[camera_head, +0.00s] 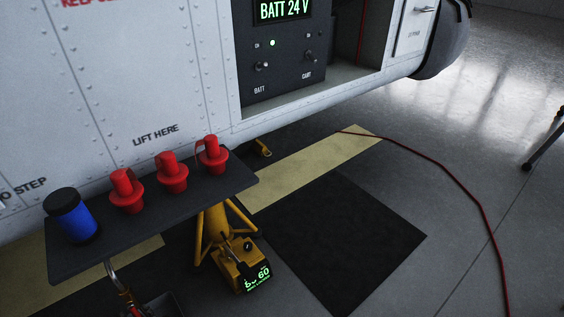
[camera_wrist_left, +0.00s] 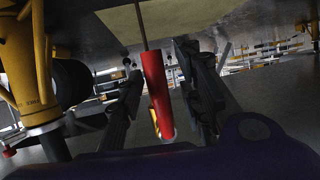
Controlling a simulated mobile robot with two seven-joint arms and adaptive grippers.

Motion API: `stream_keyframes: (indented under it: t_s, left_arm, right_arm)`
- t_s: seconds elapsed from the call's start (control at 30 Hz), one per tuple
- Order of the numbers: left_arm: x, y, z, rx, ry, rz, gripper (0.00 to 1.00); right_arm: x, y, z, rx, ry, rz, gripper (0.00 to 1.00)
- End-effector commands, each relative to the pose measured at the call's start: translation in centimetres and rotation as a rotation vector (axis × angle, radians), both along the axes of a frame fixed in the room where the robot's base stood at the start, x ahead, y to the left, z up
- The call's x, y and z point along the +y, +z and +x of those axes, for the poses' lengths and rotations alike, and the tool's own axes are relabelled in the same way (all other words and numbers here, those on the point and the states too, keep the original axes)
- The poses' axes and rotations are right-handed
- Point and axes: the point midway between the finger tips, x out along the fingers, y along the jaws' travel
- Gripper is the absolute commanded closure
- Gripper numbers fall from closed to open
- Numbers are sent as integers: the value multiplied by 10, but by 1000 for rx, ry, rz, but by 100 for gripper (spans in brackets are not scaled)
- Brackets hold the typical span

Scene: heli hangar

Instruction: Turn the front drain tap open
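In the left wrist view a red cylinder (camera_wrist_left: 156,84) hangs on a thin dark rod from above, with a pale ring-like end low down. I cannot tell for sure whether it is the front drain tap's handle. My left gripper (camera_wrist_left: 165,95) is open, with one dark finger on each side of the red cylinder and narrow gaps visible. In the head view no tap can be made out clearly. A small red and metal part (camera_head: 128,297) shows below the tray at the lower left, too small to identify. My right gripper is out of view.
A dark tray (camera_head: 150,220) beside the white helicopter hull (camera_head: 130,70) bears red plugs (camera_head: 172,170) and a blue jar (camera_head: 72,215). A yellow jack (camera_head: 230,262) with a green display stands below. A red cable (camera_head: 468,190) crosses the open floor at right.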

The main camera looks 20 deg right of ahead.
Motion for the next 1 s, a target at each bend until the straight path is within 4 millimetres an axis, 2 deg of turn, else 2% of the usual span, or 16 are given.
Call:
stream_keyframes:
  t_s: [0.03, 0.07, 0.37, 0.8, 1.0]
  left_arm:
    - [-1, 0, 0, 0, -1, 0, 66]
    - [-1, 0, 0, 1, -1, -1, 66]
    - [-12, 7, -19, -1, 0, -3, 66]
    - [-41, 35, -80, 2, 2, -1, 66]
    - [-50, 44, -96, 0, 1, 0, 66]
  right_arm:
    - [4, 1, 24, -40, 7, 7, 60]
    - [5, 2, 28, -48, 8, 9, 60]
    - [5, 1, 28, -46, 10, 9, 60]
    - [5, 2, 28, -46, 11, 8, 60]
    - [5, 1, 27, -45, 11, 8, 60]
